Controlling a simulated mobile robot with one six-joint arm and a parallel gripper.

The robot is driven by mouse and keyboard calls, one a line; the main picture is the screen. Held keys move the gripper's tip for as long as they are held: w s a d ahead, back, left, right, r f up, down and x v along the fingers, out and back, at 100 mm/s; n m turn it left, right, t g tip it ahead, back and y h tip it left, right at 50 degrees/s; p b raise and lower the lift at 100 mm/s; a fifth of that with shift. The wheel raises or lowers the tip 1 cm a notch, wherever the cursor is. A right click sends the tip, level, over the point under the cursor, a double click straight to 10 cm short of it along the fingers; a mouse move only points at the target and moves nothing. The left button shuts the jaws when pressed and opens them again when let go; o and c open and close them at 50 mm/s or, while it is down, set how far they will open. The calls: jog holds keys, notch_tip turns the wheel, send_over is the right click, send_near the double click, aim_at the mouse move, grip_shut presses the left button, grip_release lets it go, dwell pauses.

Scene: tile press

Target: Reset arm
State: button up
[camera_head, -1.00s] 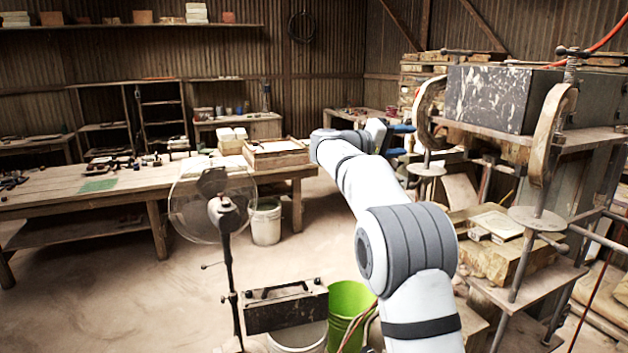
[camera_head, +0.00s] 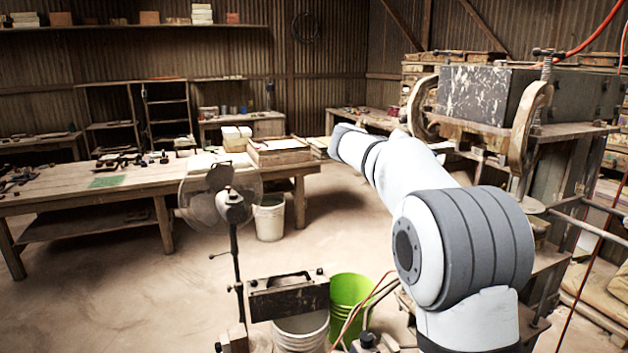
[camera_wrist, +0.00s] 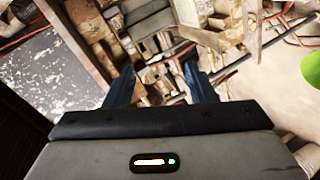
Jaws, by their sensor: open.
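My arm (camera_head: 440,225), white with grey bands, reaches up and away on the right side of the head view, in front of the tile press (camera_head: 500,95). The fingers are hidden behind the arm in the head view. In the wrist view my gripper (camera_wrist: 160,88) shows two dark blue fingers set apart with nothing held between them. Beyond the fingers lie wooden parts and dark rods, and the speckled dark press block (camera_wrist: 50,80) is at the left.
A long wooden workbench (camera_head: 130,187) stands at the left. Open floor lies at the lower left.

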jog(key=s+a+f+g+y, duration=0.1)
jog(key=s+a+f+y, duration=0.2)
jog(key=s+f, duration=0.4)
jog(key=s+a+f+m+g+y, duration=0.1)
jog(key=s+a+f+y, duration=0.2)
jog(key=s, duration=1.6)
jog(key=s+a+f+y, duration=0.3)
jog(key=s+f+y, duration=0.3)
jog(key=s+f, duration=0.7)
jog(key=shift+g+y, duration=0.4)
jog(key=shift+c, duration=1.5)
